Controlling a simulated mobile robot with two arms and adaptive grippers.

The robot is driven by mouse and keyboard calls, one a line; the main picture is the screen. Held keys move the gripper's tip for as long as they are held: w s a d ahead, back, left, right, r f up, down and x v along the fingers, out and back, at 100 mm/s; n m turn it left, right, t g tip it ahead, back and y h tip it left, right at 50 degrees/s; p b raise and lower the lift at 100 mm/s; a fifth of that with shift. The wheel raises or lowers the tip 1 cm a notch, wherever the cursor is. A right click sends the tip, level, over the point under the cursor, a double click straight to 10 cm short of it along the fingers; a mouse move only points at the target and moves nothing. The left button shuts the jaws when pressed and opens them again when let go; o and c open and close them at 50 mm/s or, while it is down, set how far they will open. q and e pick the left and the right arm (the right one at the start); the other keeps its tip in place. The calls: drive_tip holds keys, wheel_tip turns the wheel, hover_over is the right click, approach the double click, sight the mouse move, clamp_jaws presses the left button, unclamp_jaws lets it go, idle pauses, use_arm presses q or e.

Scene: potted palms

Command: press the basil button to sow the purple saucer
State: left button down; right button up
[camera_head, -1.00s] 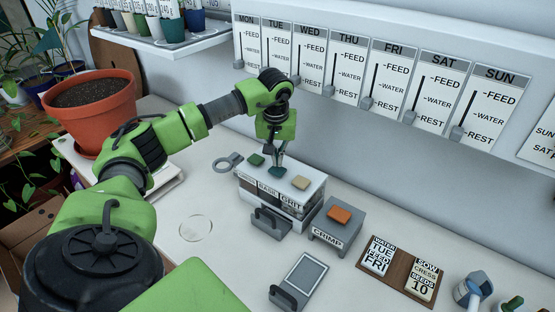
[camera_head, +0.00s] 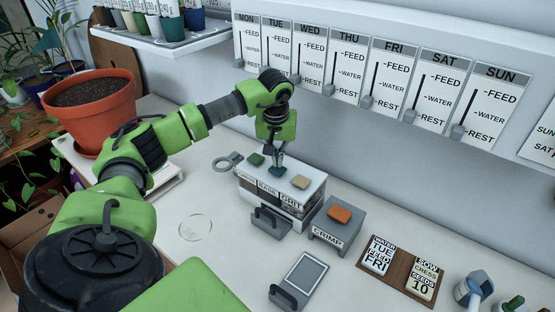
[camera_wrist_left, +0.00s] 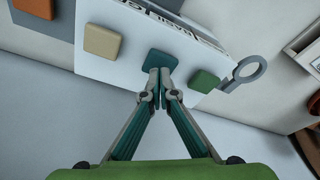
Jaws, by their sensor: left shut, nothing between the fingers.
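The dispenser box (camera_head: 312,190) stands on the bench with three buttons on top: green, teal and tan. The middle label on its front reads BASIL, in line with the teal basil button (camera_head: 277,172). My left gripper (camera_head: 277,163) points down at that button, shut and empty. In the left wrist view the shut fingertips (camera_wrist_left: 160,74) are at the near edge of the teal button (camera_wrist_left: 160,60), touching it or just above; I cannot tell which. I see no purple saucer; a clear round disc (camera_head: 196,228) lies on the bench. My right gripper is out of view.
A grey crimp block (camera_head: 337,225) with an orange button stands right of the dispenser. A grey flat device (camera_head: 303,274) lies in front. A wooden board with two cards (camera_head: 400,272) is to the right. A terracotta pot (camera_head: 92,110) stands at left. Day sliders line the wall.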

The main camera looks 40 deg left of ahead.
use_arm(q)
drive_tip(key=shift+b+x, duration=0.45)
drive_tip(key=shift+x, duration=0.4)
drive_tip(key=shift+s+d+r, duration=0.1)
drive_tip(key=shift+s, duration=0.1)
drive_tip(key=shift+w+a+p+v, duration=0.15)
drive_tip(key=shift+w+p+v, duration=0.05)
drive_tip(key=shift+p+v, duration=0.85)
drive_tip(key=shift+w+a+p+v, duration=0.2)
drive_tip(key=shift+p+v, duration=0.55)
drive_tip(key=shift+v, duration=0.45)
drive_tip(key=shift+w+a+p+v, duration=0.1)
drive_tip(key=shift+w+p+v, duration=0.1)
drive_tip(key=shift+p+v, duration=0.85)
drive_tip(key=shift+r, duration=0.2)
drive_tip(key=shift+s+f, duration=0.1)
